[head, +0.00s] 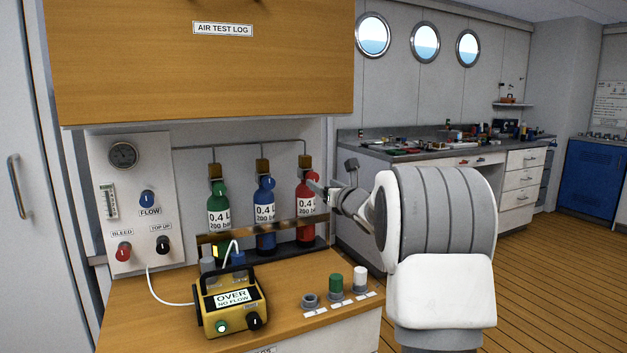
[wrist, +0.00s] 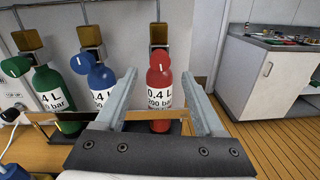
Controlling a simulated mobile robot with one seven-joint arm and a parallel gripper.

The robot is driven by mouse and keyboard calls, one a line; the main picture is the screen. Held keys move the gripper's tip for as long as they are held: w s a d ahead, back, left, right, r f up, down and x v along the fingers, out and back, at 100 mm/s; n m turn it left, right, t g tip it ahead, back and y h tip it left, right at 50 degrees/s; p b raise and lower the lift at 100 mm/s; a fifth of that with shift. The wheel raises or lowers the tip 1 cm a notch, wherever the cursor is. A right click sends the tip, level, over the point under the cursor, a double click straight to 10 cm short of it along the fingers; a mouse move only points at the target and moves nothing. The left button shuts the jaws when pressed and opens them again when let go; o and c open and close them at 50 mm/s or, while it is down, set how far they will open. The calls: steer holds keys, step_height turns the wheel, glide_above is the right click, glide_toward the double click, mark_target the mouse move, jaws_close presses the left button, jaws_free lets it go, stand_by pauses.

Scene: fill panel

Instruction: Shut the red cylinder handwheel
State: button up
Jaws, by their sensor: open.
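The red cylinder (head: 305,200) stands at the right end of a row of three in the rack, upright, labelled 0.4 L 200 bar. Its round red handwheel (wrist: 161,58) has a white mark and faces the wrist camera, below a brass-coloured block. In the wrist view the red cylinder (wrist: 156,84) shows between my fingers. My gripper (wrist: 160,76) is open and empty, with one finger on each side of the handwheel in the picture. I cannot tell how far short of it the tips are. In the head view my gripper (head: 324,190) is beside the red cylinder, partly covering it.
Blue (head: 265,210) and green (head: 218,205) cylinders stand left of the red one. A wooden rail (head: 285,228) crosses in front. A yellow analyser (head: 232,301) and small caps (head: 336,283) sit on the counter. A wooden cabinet (head: 200,80) hangs above.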

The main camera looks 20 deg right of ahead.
mark_target(314, 178)
steer(key=shift+w, duration=3.6)
jaws_close()
